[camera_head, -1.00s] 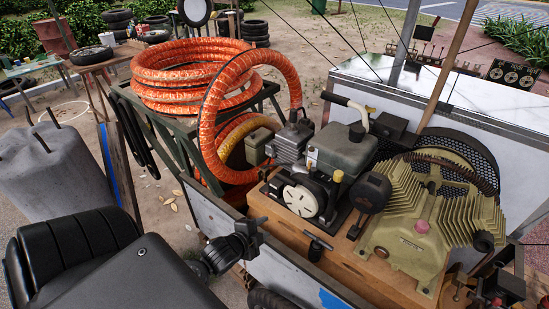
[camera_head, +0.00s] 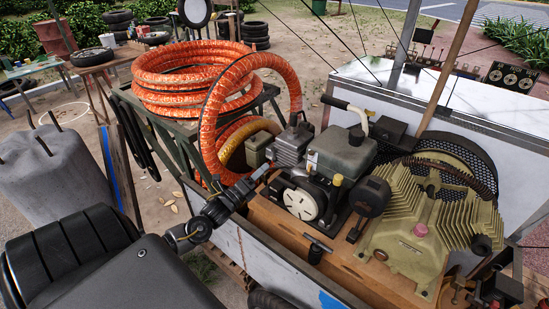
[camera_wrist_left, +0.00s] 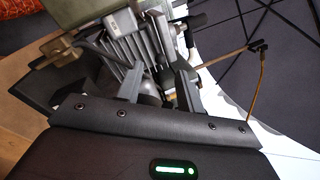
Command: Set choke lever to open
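The small engine (camera_head: 300,200) with a white round starter cover sits on the wooden deck of the cart. Its finned cylinder (camera_head: 292,143) and a tan box (camera_head: 257,149) are on its left side, with the dark green tank (camera_head: 342,152) above. My left gripper (camera_head: 263,172) is beside the engine's left end, below the tan box. In the left wrist view the gripper (camera_wrist_left: 158,88) is open, its fingers apart and pointing at the engine's grey fins (camera_wrist_left: 130,45). I cannot make out the choke lever for certain. My right gripper is not in view.
The orange hose coil (camera_head: 190,80) on its stand is close behind and left of the gripper, with a loop hanging near it. The finned tan compressor (camera_head: 415,240) fills the right of the deck. A grey sack-like block (camera_head: 50,170) stands at left.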

